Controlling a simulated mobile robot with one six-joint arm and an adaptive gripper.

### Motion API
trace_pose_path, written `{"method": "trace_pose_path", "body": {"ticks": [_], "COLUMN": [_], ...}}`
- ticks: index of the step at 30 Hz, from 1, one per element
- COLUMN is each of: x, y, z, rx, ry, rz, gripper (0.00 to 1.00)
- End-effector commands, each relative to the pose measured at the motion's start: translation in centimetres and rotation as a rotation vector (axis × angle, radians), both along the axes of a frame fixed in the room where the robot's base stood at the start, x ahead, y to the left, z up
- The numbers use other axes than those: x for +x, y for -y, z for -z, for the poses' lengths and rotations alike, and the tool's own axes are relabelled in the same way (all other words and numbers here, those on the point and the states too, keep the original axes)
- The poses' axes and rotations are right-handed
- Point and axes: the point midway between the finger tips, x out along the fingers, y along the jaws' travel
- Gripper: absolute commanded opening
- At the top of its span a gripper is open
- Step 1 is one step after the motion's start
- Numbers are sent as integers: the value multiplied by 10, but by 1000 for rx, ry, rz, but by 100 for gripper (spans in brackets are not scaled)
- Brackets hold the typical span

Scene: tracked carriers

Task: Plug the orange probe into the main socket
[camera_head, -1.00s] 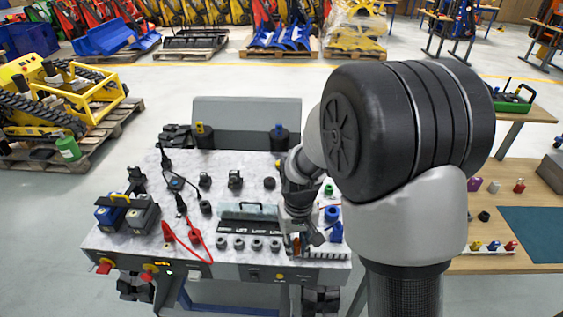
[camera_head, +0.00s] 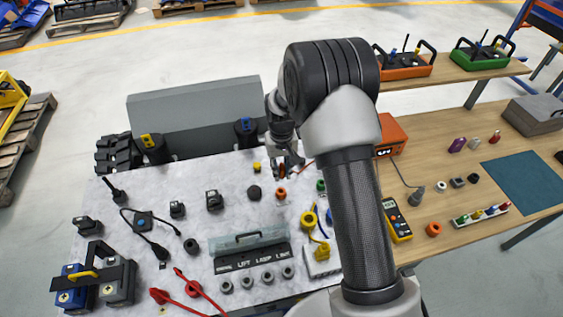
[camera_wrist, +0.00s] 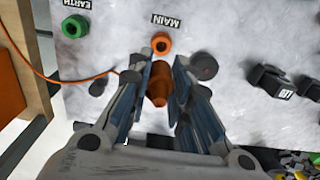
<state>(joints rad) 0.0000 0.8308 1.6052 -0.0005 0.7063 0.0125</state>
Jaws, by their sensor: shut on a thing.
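The orange probe (camera_wrist: 158,84) is held between the two fingers of my gripper (camera_wrist: 160,72), which is shut on it. In the head view, my gripper (camera_head: 286,168) is above the panel, with a bit of the orange probe (camera_head: 282,172) showing. The main socket (camera_wrist: 161,43) is an orange ring with a dark hole, below a MAIN label. In the wrist view the probe is just short of it and appears apart from it. The main socket (camera_head: 281,193) also shows in the head view, slightly nearer the camera than my gripper.
An orange cable (camera_wrist: 72,80) runs from the left to the probe. A green EARTH socket (camera_wrist: 75,27) is left of the main socket. A dark round knob (camera_wrist: 204,66) is close to the right finger. An orange box (camera_head: 392,133) stands on the wooden table.

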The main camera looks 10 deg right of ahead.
Motion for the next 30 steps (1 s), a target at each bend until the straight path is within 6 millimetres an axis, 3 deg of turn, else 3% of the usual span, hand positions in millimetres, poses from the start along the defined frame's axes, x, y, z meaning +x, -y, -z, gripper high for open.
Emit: {"method": "trace_pose_path", "body": {"ticks": [17,30], "x": [4,4], "y": [0,0], "z": [8,47], "rx": [0,0], "ry": [1,1], "rz": [8,8], "gripper": [0,0]}}
